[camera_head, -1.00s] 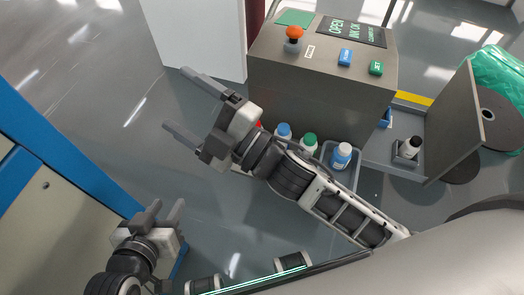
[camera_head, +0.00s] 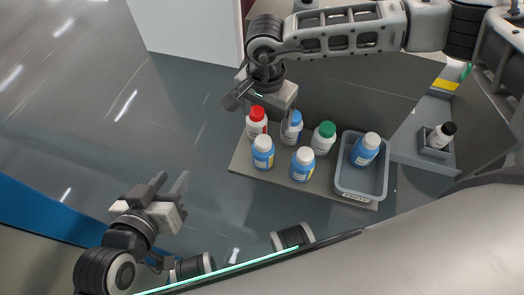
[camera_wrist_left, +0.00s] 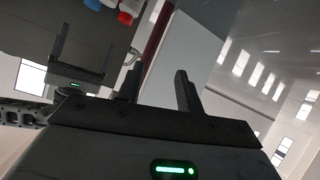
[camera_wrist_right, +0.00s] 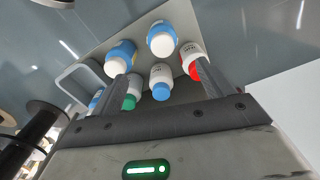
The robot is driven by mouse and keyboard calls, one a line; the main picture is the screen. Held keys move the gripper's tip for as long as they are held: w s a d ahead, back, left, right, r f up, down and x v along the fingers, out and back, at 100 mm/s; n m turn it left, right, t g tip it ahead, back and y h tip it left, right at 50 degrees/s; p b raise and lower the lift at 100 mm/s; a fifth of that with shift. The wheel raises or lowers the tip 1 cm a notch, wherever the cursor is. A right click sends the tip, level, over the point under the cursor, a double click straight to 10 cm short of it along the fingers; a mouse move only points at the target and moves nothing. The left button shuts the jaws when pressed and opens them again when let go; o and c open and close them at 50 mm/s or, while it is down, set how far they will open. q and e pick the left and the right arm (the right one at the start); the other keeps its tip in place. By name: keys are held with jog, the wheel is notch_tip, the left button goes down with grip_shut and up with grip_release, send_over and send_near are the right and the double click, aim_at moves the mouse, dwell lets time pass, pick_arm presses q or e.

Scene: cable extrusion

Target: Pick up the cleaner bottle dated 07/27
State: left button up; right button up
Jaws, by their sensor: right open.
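Several bottles stand on a grey board: a red-capped white one (camera_head: 257,124), a blue-capped white one (camera_head: 291,128), a green-capped white one (camera_head: 322,140) and two white-capped blue ones (camera_head: 263,154) (camera_head: 302,167). Another white-capped blue bottle (camera_head: 364,151) is inside a grey bin. No date is readable on any label. My right gripper (camera_head: 261,108) is open and empty above the back row; in the right wrist view (camera_wrist_right: 162,78) its fingers straddle the view of the blue-capped bottle (camera_wrist_right: 160,80). My left gripper (camera_head: 168,186) is open and empty, away from the bottles at lower left.
The grey bin (camera_head: 345,189) stands at the board's right end. A black-capped bottle (camera_head: 441,135) sits in a small holder further right. The floor left of the board (camera_head: 195,120) is clear.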

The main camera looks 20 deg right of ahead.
aim_at(263, 140)
notch_tip(263, 140, down, 9)
jog(key=shift+a+b, duration=0.1)
jog(key=shift+b, duration=0.95)
jog(key=f, duration=0.2)
jog(key=f+b, duration=0.1)
jog(key=shift+w+f, duration=0.2)
jog(key=shift+f, duration=0.15)
jog(key=shift+f+b, duration=0.35)
jog(key=shift+f, duration=0.05)
pick_arm(q)
jog(key=r+t, duration=0.1)
jog(key=d+r+t+h, duration=0.1)
jog(key=shift+r, duration=0.35)
jog(key=shift+s, duration=0.1)
jog(key=shift+d+f, duration=0.1)
pick_arm(e)
jog(key=c, duration=1.2)
